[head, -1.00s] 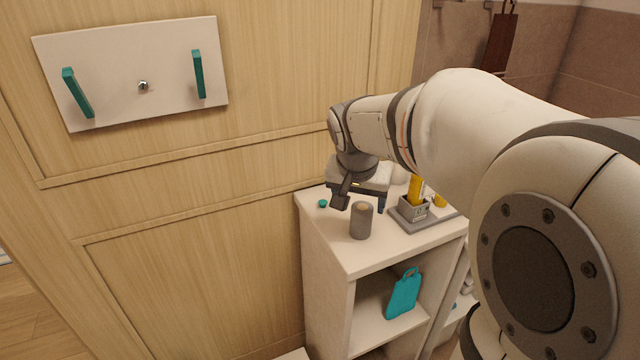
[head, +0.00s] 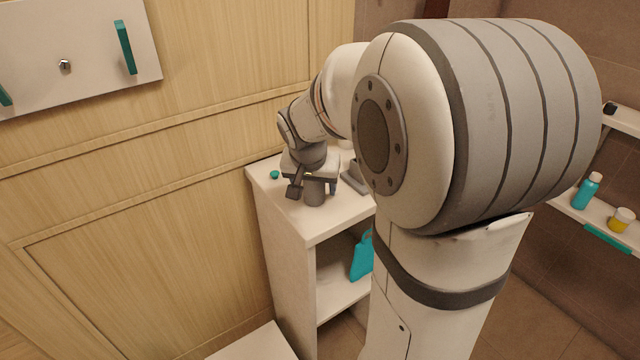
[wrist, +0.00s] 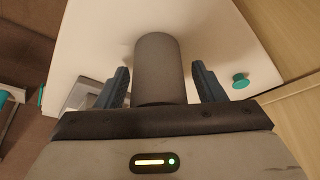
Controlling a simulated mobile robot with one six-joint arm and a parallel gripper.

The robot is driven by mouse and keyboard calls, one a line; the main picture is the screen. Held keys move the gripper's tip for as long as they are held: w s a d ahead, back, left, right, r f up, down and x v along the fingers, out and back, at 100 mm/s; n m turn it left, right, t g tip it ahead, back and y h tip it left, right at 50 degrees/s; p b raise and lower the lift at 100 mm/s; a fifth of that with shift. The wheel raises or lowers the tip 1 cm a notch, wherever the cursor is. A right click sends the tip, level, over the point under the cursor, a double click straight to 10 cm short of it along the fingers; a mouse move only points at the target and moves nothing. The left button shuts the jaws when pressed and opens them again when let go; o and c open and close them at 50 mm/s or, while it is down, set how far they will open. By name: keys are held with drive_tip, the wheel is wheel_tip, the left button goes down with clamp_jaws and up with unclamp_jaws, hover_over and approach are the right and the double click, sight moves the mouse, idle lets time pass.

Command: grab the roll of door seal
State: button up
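A grey upright cylinder, which looks like the roll of door seal (head: 315,192), stands on the white top of a small shelf unit. My gripper (head: 312,188) is over the shelf top at the roll, one finger on each side of it in the picture. In the wrist view the roll (wrist: 160,62) rises between the two dark fingers of my gripper (wrist: 160,76). The fingers are open, with a gap showing on both sides of the roll. The roll's lower end is hidden by the gripper body in the wrist view.
A small teal knob-like item (head: 275,174) lies on the shelf top (head: 318,222), left of my gripper. A grey stand (head: 354,178) is to the right, partly hidden by my arm. A teal container (head: 362,257) is on the shelf below. A wooden panel wall (head: 150,190) borders the left.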

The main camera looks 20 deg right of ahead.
drive_tip(key=c, duration=0.9)
drive_tip(key=shift+r, duration=0.1)
